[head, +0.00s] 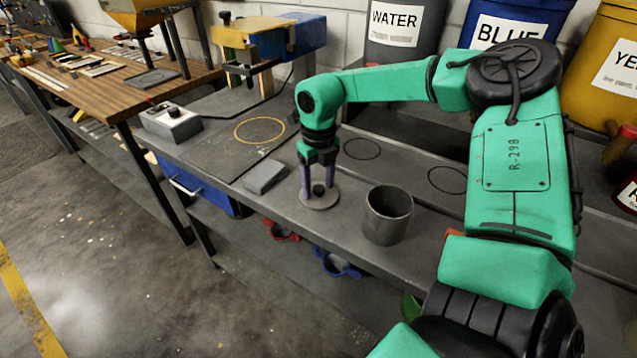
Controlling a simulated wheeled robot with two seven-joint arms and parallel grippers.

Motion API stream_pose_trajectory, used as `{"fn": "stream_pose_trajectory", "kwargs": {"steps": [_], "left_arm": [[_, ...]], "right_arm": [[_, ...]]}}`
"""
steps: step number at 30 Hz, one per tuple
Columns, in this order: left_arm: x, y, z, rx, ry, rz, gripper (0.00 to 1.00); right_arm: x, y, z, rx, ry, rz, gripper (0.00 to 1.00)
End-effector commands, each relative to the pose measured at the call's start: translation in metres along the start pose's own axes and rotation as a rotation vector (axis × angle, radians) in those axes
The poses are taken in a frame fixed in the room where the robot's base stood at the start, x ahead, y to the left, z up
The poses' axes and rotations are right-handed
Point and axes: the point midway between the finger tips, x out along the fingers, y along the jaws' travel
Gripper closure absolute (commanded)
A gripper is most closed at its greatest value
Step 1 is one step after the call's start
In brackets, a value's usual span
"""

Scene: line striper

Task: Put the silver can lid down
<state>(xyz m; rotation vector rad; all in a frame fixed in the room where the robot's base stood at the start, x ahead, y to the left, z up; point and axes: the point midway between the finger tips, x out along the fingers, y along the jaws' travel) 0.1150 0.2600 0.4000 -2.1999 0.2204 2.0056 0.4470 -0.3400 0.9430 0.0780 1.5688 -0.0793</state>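The silver can lid (320,201) is a round grey disc with a dark knob. It appears to lie flat on the grey bench, left of the open grey can (388,222). My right gripper (319,186) points straight down over the lid, with one purple finger on each side of the knob. The fingers stand apart, with small gaps showing between them and the knob. My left gripper is not in view.
A grey block (266,177) lies left of the lid. A yellow circle (260,130) and dark circles (362,149) mark the bench top. A grey control box (171,122) stands at left. Labelled bins, including WATER (397,50), line the back.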

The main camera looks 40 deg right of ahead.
Motion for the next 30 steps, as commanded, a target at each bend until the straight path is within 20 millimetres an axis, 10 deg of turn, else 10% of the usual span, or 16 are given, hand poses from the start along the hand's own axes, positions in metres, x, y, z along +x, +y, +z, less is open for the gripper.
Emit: {"fn": "stream_pose_trajectory", "kwargs": {"steps": [8,21,30], "left_arm": [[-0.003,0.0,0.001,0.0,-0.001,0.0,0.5],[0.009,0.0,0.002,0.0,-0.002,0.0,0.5],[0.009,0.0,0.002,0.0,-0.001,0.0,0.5]], "right_arm": [[-0.009,0.0,0.001,0.0,-0.003,0.0,0.35],[-0.114,0.0,0.001,0.001,-0.002,-0.002,0.35],[-0.124,0.0,0.0,-0.001,0.0,0.0,0.35]]}}
